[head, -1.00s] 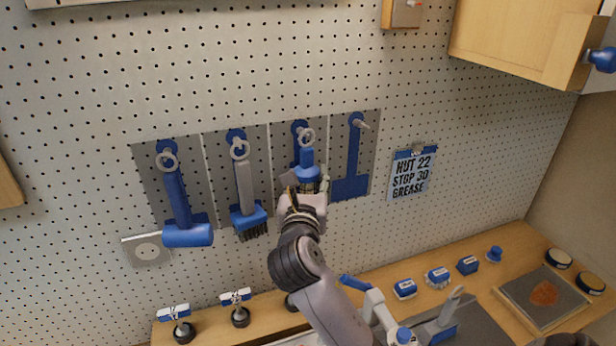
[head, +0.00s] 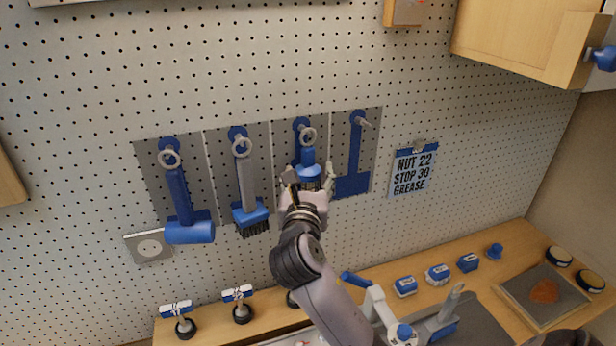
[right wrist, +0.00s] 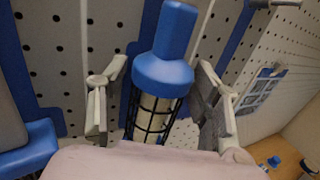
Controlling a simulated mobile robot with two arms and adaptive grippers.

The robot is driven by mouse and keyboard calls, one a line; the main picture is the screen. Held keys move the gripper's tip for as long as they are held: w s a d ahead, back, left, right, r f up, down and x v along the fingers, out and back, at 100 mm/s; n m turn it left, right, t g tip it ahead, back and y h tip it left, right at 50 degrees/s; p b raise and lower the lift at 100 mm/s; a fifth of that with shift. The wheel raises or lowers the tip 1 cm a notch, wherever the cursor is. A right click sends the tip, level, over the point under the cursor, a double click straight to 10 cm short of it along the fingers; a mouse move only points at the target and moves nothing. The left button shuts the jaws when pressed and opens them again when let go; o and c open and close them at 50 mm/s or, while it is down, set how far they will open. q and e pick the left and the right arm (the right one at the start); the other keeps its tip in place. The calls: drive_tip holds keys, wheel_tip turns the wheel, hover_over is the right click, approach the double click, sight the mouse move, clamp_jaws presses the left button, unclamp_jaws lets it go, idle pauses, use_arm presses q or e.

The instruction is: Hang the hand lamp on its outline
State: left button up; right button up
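The hand lamp has a blue handle (head: 308,157) and a caged lower part, which shows in the right wrist view (right wrist: 155,115). It hangs upright against the third grey panel, its ring (head: 307,135) at the peg. The blue outline (head: 301,123) shows above and behind the ring; the lamp and my gripper hide most of the rest. My right gripper (head: 309,183) is around the lamp's lower part. Its fingers (right wrist: 157,112) are spread, with gaps on both sides of the cage. My left gripper is not in view.
A blue hammer (head: 179,196) and a brush (head: 246,180) hang to the left. An empty peg (head: 362,121) with a blue outline (head: 354,155) is to the right. A note (head: 413,170) is beyond it. The bench (head: 400,270) below holds several small items.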

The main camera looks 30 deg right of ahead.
drive_tip(key=shift+o, duration=0.6)
drive_tip(key=shift+s+f, duration=0.1)
drive_tip(key=shift+f, duration=0.05)
drive_tip(key=v, duration=1.1)
drive_tip(key=shift+s+a, duration=0.3)
